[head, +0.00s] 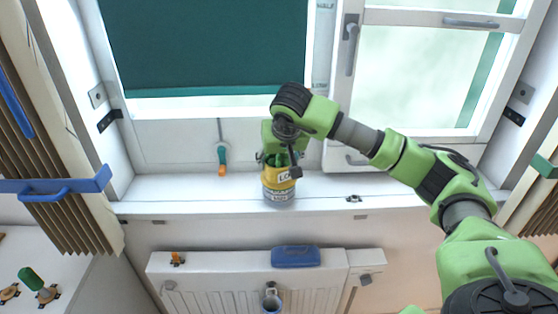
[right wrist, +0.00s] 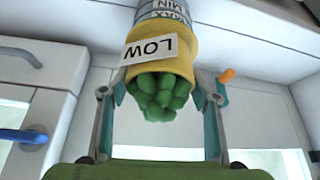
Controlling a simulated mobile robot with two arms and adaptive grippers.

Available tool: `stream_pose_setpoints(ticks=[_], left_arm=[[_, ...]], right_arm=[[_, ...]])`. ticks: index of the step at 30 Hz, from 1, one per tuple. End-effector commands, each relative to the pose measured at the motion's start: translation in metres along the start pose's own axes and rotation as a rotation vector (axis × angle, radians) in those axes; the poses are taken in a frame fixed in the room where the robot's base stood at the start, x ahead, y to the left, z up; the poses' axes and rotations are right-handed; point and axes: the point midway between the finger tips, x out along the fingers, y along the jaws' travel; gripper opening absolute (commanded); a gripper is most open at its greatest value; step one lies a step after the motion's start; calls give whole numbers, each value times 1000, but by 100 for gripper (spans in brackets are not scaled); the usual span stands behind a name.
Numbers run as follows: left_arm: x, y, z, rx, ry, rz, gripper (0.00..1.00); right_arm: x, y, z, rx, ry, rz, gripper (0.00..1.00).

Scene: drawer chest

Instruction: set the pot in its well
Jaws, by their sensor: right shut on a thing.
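The pot (head: 279,188) has a yellow upper part with a LOW label and a grey lower part with lettering. Green plant lumps fill its top. It stands about upright at the white window sill (head: 180,190); I cannot tell whether its base touches the sill. My right gripper (head: 278,160) comes from above and is shut on the pot. In the right wrist view its fingers (right wrist: 161,88) lie on both sides of the yellow part (right wrist: 178,50). I cannot make out the well; the pot may hide it. My left gripper is not in view.
A teal-and-orange handle (head: 222,160) hangs left of the pot. A small dark fitting (head: 353,198) lies on the sill at right. The left sill is mostly clear.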

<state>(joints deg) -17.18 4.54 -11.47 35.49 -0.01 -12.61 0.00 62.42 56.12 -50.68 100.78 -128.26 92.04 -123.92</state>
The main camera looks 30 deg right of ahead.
Motion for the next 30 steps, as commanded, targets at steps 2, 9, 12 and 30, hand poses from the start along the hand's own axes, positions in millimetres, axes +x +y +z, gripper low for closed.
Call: stream_pose_setpoints(ticks=[2,9,12,30], left_arm=[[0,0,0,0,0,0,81],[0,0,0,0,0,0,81],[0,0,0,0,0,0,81],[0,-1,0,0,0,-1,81]], right_arm=[[-1,0,-1,1,2,-1,23],[-1,0,-1,0,1,-1,76],[-1,0,0,0,1,0,76],[-90,-1,-2,0,5,-3,76]])
